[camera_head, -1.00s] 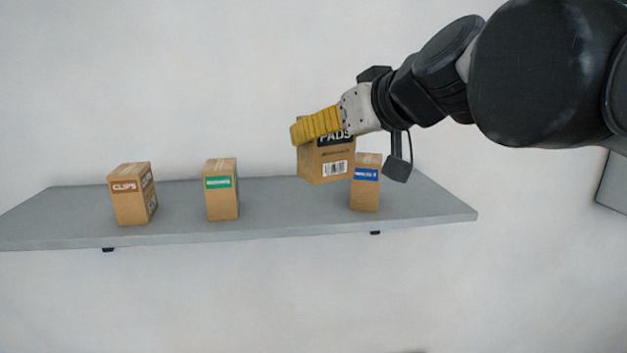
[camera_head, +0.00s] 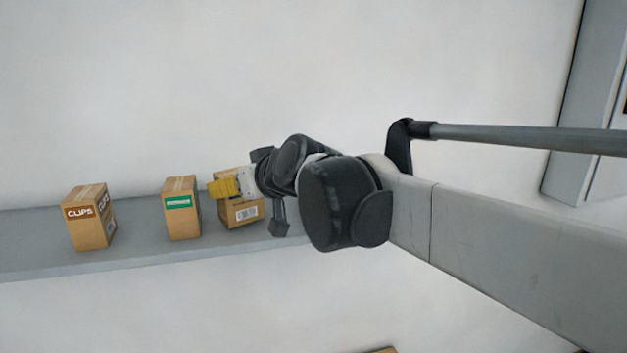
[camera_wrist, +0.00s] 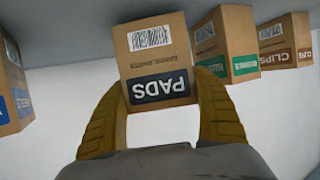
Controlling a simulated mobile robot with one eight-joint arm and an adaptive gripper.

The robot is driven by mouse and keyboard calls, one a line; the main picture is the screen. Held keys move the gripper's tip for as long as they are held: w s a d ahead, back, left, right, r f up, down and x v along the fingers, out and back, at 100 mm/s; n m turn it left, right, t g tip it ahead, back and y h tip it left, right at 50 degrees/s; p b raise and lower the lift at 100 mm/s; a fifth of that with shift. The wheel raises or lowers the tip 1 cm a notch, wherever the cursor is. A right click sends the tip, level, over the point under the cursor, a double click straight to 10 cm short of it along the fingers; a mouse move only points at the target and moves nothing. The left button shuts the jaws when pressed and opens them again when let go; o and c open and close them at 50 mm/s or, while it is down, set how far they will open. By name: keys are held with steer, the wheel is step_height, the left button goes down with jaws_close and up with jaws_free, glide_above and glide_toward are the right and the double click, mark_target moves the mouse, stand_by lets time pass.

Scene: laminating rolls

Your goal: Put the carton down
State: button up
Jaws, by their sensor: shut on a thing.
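The PADS carton (camera_head: 242,212) is brown with a black label and a barcode. In the head view it is low at the shelf, right of the green-label carton; whether it touches the shelf (camera_head: 130,259) I cannot tell. My gripper (camera_head: 224,187) reaches it from the right, its yellow fingers partly covering the carton's top. In the wrist view the PADS carton (camera_wrist: 156,60) appears upside down between the two yellow fingers of my gripper (camera_wrist: 160,98), which is shut on it.
The green-label carton (camera_head: 182,216) stands just left, and the CLIPS carton (camera_head: 87,226) farther left. The blue-label carton (camera_wrist: 12,85) shows at the left of the wrist view; my arm hides it in the head view. A grey cabinet (camera_head: 565,110) is at far right.

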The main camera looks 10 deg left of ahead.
steer(key=shift+w+a+f, duration=0.1)
steer(key=shift+f, duration=0.35)
steer(key=shift+f, duration=0.1)
steer(key=o, duration=1.4)
steer(key=shift+o, duration=0.2)
